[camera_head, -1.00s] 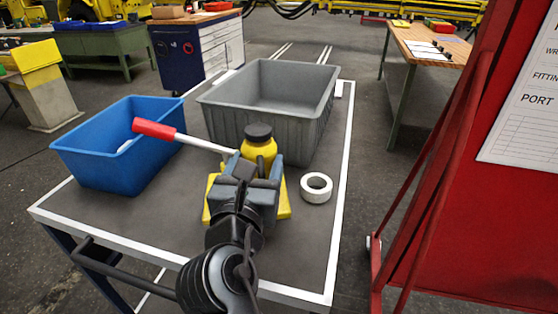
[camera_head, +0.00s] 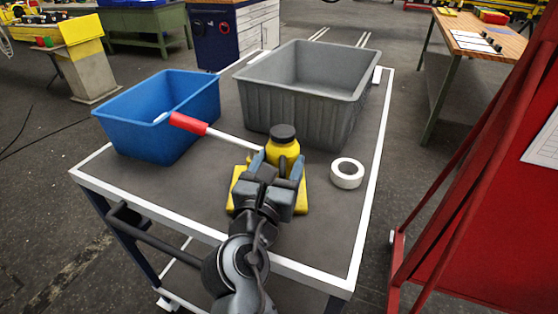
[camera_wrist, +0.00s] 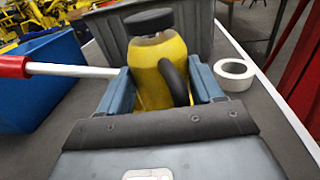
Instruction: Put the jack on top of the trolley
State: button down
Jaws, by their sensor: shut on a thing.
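The yellow jack (camera_head: 284,151) has a black cap, a yellow base plate and a lever with a red grip. It stands upright over the grey top of the trolley (camera_head: 205,193), and its base appears to rest on that top. My gripper (camera_head: 279,166) is shut on the jack's body from the near side. In the wrist view the jack (camera_wrist: 158,72) sits between the two blue-grey fingers, with its lever pointing left. The base is hidden in the wrist view, and my gripper hides part of it in the head view.
A blue bin (camera_head: 150,130) stands left of the jack and a grey bin (camera_head: 300,100) behind it. A white tape roll (camera_head: 347,173) lies to the right. The trolley's push handle (camera_head: 160,240) is at the near left. A red frame (camera_head: 460,190) stands beyond the right edge.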

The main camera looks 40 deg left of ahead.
jog(key=shift+r, duration=0.3)
jog(key=c, duration=0.6)
grip_release()
jog(key=shift+f, duration=0.4)
jog(key=o, duration=0.4)
jog(key=shift+o, duration=0.2)
jog(key=shift+r, duration=0.1)
jog(key=b+v, duration=0.1)
jog(key=v, duration=1.1)
